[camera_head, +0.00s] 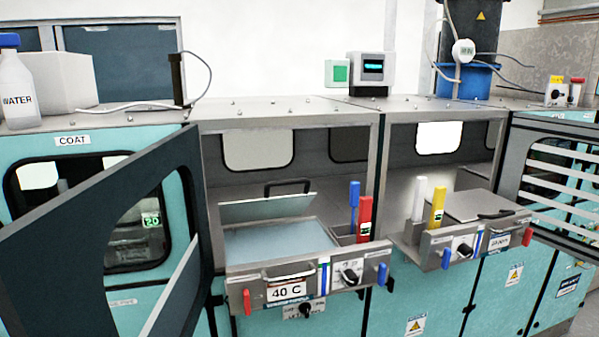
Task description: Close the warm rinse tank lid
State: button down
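The tank labelled 40 C (280,240), which I take as the warm rinse tank, sits in the middle bay. Its pale blue contents show through the open top. The tank's lid (267,208) stands raised at the back edge, leaning backward, with a black bar handle (288,184) at its top. A grey front panel with knobs, a red lever and a blue lever runs along the tank's front. My gripper is not in view.
A dark-framed door (85,235) stands open on the left, reaching toward the camera. Blue and red upright handles (364,215) stand right of the tank. The right bay holds another tank with its lid (478,205) lying flat. The bay frame overhangs above.

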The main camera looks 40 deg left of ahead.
aim_at(266, 208)
jog(key=z, duration=1)
jog(key=i, duration=0.7)
jog(key=u, duration=2.9)
